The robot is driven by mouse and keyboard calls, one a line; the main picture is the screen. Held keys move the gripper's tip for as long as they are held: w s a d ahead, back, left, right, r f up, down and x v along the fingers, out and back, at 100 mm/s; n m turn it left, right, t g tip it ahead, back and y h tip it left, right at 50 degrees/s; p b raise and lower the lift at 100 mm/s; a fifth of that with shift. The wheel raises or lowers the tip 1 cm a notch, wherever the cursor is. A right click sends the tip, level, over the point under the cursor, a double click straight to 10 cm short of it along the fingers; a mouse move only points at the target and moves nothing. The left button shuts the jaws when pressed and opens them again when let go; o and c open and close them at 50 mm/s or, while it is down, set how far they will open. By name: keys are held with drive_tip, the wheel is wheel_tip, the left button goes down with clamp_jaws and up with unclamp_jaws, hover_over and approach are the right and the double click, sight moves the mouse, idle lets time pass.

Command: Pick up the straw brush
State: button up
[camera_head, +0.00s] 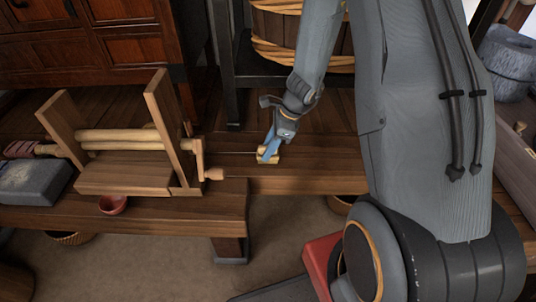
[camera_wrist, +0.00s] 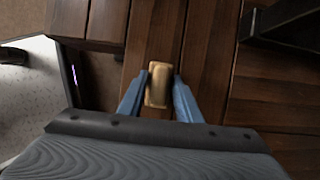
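The straw brush appears to be the small tan, rounded block (camera_wrist: 159,84) lying on the dark wooden planks; its bristles cannot be made out. It also shows in the head view (camera_head: 268,160), on the bench right of the wooden roller frame. My gripper (camera_wrist: 160,78) points down over it, with one blue finger on each side of the block. The fingers are apart and very close to its sides, and a thin gap seems to show at the right. In the head view my gripper (camera_head: 267,153) partly covers the block.
A wooden roller frame with a crank (camera_head: 135,145) stands close on the left. A red bowl (camera_head: 113,205) and a grey stone block (camera_head: 36,181) are farther left. A banded wooden tub (camera_head: 275,30) stands behind, beside a dark post. The planks around the block are bare.

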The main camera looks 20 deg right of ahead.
drive_tip(key=c, duration=0.5)
drive_tip(key=shift+o, duration=0.2)
wheel_tip(320, 180, up, 10)
drive_tip(key=p, duration=0.3)
